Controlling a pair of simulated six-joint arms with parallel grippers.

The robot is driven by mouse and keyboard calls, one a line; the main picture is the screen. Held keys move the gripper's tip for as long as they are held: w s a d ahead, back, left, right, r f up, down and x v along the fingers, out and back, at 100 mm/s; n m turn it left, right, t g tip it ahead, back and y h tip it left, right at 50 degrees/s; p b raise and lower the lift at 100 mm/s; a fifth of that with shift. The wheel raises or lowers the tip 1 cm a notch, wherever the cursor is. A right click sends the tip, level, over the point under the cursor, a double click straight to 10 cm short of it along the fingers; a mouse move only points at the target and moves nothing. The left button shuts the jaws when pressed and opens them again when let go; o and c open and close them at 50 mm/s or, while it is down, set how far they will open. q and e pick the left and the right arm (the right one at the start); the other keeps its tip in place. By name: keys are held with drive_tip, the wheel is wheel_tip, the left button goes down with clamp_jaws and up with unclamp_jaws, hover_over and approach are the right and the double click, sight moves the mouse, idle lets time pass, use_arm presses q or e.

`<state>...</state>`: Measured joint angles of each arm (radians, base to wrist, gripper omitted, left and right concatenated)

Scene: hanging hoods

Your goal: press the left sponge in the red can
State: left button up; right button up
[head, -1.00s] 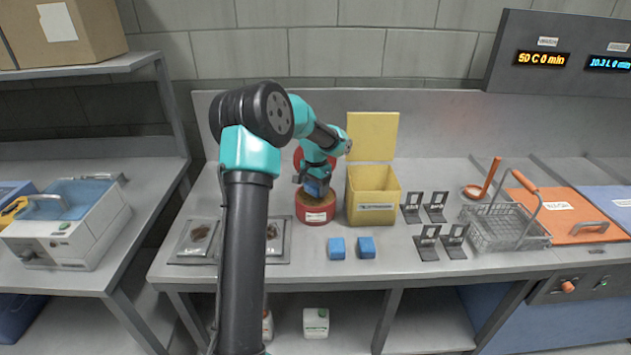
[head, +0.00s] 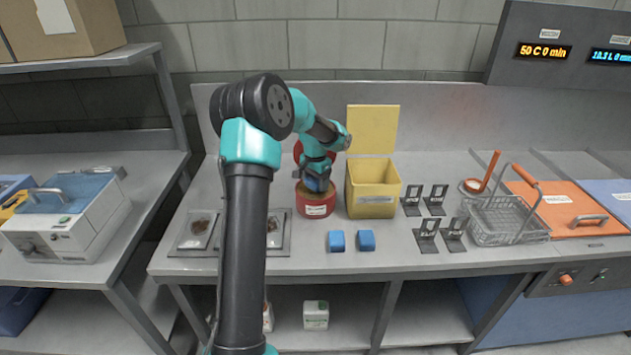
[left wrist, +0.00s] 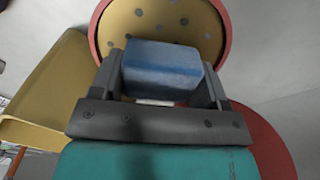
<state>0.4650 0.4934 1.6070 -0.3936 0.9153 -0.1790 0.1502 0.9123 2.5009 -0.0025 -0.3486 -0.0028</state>
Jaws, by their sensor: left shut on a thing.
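My left gripper (head: 317,181) is shut on a blue sponge and holds it at the top of the red can (head: 316,207). In the left wrist view, the sponge (left wrist: 162,72) sits between the two fingers, in front of the can's gold, hole-dotted inside face, which has a red rim (left wrist: 232,30). I cannot tell whether the sponge touches that face. Two more blue sponges lie side by side on the bench in front, a left one (head: 336,241) and a right one (head: 366,240). My right gripper is not in view.
An open yellow bin (head: 372,207) stands close to the can's right. Small black stands (head: 427,236) and a wire basket (head: 500,222) are further right. Flat grey trays (head: 194,230) lie to the left, partly behind my arm. The bench front around the loose sponges is clear.

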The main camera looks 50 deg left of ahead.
use_arm(q)
drive_tip(key=shift+f, duration=0.6)
idle(1.6)
drive_tip(key=shift+r, duration=0.1)
drive_tip(key=shift+r, duration=3.5)
